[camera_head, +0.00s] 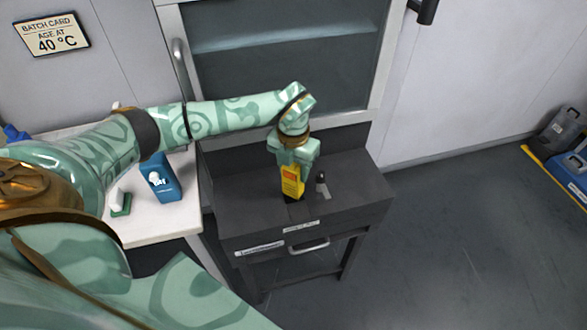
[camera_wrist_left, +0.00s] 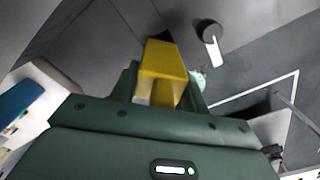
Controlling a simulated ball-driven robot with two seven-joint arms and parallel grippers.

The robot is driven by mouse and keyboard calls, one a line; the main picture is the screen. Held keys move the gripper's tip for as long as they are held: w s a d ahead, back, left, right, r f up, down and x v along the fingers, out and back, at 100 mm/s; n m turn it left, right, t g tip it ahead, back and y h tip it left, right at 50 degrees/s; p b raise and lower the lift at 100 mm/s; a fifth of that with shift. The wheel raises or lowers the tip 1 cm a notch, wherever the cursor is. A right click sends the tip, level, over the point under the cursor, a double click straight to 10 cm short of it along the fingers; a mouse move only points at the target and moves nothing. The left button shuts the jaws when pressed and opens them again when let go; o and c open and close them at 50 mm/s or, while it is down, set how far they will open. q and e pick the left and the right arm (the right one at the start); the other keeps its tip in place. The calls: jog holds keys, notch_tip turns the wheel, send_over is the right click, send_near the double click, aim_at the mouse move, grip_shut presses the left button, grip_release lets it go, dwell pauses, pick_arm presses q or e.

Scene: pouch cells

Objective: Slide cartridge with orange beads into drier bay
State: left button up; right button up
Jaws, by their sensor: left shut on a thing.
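My left gripper (camera_head: 292,168) points down over the dark cabinet and is shut on a yellow cartridge (camera_head: 292,186) with an orange patch on its face. The cartridge stands roughly upright, its lower end at the dark bay area on the cabinet top (camera_head: 240,205). I cannot tell how deep its lower end sits. In the left wrist view the yellow cartridge (camera_wrist_left: 165,62) is between the fingers of the left gripper (camera_wrist_left: 166,90), with a dark patch just beyond it. The beads cannot be made out. My right gripper is not in view.
A small dark knob with a pale tab (camera_head: 321,182) stands right beside the cartridge. A glazed door (camera_head: 285,60) rises behind.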

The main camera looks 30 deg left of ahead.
pick_arm(q)
jog(key=shift+f, duration=0.65)
jog(key=o, duration=1.2)
jog(key=shift+r, duration=0.55)
notch_tip(320, 180, up, 12)
jog(key=p, duration=1.1)
jog(key=shift+r, duration=0.2)
jog(key=shift+f, duration=0.15)
